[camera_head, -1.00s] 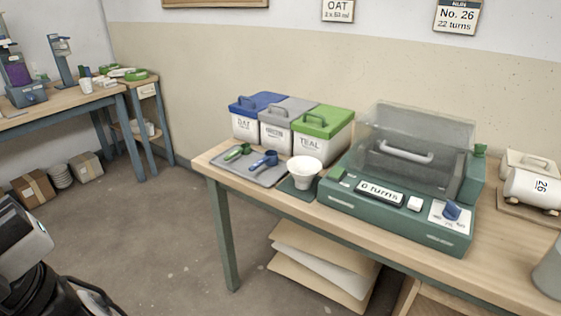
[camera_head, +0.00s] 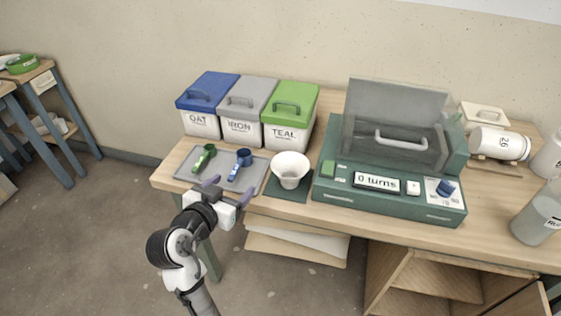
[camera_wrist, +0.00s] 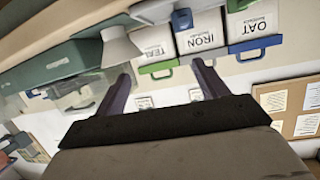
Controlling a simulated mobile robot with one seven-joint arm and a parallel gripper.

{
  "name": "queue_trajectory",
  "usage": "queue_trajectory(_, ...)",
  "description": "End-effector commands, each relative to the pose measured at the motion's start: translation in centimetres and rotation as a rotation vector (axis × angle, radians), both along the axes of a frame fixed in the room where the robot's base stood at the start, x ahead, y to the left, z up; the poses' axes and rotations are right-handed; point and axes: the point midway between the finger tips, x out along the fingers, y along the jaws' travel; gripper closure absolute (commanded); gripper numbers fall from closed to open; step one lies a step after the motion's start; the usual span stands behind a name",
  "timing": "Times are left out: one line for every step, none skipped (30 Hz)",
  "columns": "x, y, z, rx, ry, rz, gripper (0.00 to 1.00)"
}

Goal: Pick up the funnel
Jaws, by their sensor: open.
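The funnel (camera_head: 290,166) is white with a wide round mouth. It stands upright on a dark green mat (camera_head: 287,194) near the table's front edge; in the wrist view the funnel (camera_wrist: 118,47) appears upside down at the upper left. My gripper (camera_head: 231,187) is open and empty, at the table's front edge by the grey tray, to the left of the funnel and apart from it. Its two purple fingers also spread in the wrist view (camera_wrist: 161,68), with nothing between them.
A grey tray (camera_head: 179,171) holds a green scoop (camera_head: 203,157) and a blue scoop (camera_head: 241,161). Behind stand blue-lidded (camera_head: 202,123), grey-lidded (camera_head: 241,130) and green-lidded buckets (camera_head: 286,137). A green machine (camera_head: 395,205) with a clear hood is close right of the funnel.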

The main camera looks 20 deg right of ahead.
Motion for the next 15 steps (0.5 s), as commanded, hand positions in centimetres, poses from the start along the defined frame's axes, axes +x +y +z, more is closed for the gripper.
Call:
queue_trajectory(-1.3, -1.9, -0.8, 0.011, 0.042, -0.082, 0.28)
queue_trajectory(-1.9, -2.8, -1.3, 0.017, 0.058, -0.123, 0.28)
queue_trajectory(-2.6, -3.7, -1.7, 0.024, 0.076, -0.164, 0.28)
queue_trajectory(-2.9, -4.2, -2.0, 0.027, 0.086, -0.188, 0.28)
queue_trajectory(-3.2, -4.6, -2.3, 0.029, 0.092, -0.206, 0.28)
queue_trajectory(-3.2, -5.2, -2.6, 0.032, 0.099, -0.222, 0.28)
queue_trajectory(-3.2, -5.5, -2.8, 0.032, 0.102, -0.229, 0.28)
queue_trajectory(-3.0, -5.9, -3.0, 0.032, 0.103, -0.234, 0.28)
queue_trajectory(-2.7, -6.5, -3.2, 0.034, 0.105, -0.234, 0.28)
queue_trajectory(-2.3, -6.9, -3.5, 0.032, 0.104, -0.233, 0.28)
queue_trajectory(-2.0, -7.4, -3.7, 0.034, 0.104, -0.233, 0.28)
queue_trajectory(-1.5, -8.0, -4.0, 0.033, 0.105, -0.231, 0.28)
queue_trajectory(-1.1, -8.4, -4.2, 0.032, 0.103, -0.231, 0.28)
queue_trajectory(-0.8, -8.9, -4.4, 0.033, 0.103, -0.231, 0.28)
queue_trajectory(-0.4, -9.4, -4.7, 0.034, 0.103, -0.229, 0.28)
